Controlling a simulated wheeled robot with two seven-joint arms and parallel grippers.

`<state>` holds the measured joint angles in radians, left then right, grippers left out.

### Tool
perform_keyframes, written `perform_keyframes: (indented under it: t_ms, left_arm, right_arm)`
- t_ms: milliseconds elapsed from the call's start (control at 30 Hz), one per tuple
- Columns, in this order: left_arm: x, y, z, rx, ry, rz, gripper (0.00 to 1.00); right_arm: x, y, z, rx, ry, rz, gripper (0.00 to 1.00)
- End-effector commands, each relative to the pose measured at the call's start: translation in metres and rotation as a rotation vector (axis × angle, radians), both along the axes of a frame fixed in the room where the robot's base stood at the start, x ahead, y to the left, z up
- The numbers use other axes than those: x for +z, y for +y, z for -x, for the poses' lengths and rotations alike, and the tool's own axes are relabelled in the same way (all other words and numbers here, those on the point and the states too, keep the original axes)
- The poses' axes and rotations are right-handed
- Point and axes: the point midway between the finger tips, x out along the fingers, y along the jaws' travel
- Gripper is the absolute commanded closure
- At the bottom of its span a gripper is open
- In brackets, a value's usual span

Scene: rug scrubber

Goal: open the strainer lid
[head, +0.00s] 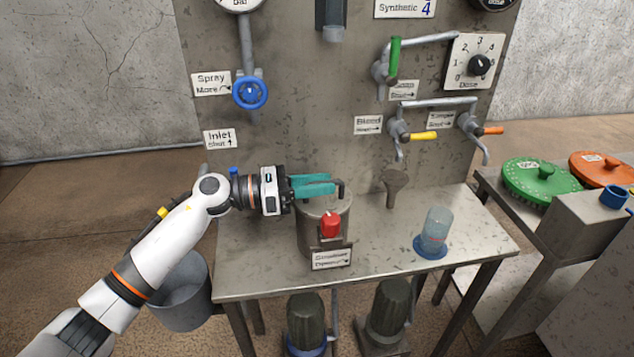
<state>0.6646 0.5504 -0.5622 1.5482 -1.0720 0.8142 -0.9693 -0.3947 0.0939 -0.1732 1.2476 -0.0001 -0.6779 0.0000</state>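The strainer is a grey metal pot (312,232) on the metal bench, with a round lid (315,207) that looks closed. A red knob (330,223) sits on its front, above a strainer label (332,259). A small dark bar (341,188), perhaps the lid's handle, shows at the fingertips. My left gripper (334,184) reaches in from the left just above the lid, its two teal fingers close together and pointing right. The fingers hide the back of the lid. I cannot tell whether they grip the bar. My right gripper is not in view.
A clear jar with a blue base (432,246) stands right on the bench (385,270). Behind rises a panel with a blue valve wheel (250,92) and levers. A grey bucket (183,300) is below my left arm. A side table holds a green lid (541,181).

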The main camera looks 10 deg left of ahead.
Motion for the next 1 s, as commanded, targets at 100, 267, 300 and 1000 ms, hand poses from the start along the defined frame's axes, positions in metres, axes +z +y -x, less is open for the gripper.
perform_keyframes:
  t_ms: [100,267,300,1000]
  left_arm:
    - [0.000,0.000,0.000,0.000,0.000,0.000,0.67]
    - [0.000,0.000,0.000,0.000,0.000,0.000,0.74]
    - [0.000,0.000,0.000,0.000,0.000,0.000,0.81]
    - [0.008,0.001,-0.004,-0.001,0.094,0.029,1.00]
  right_arm:
    - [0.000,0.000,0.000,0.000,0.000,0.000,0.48]
    - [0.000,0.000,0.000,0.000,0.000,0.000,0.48]
    - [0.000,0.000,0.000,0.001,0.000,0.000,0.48]
    - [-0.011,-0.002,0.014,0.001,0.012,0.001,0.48]
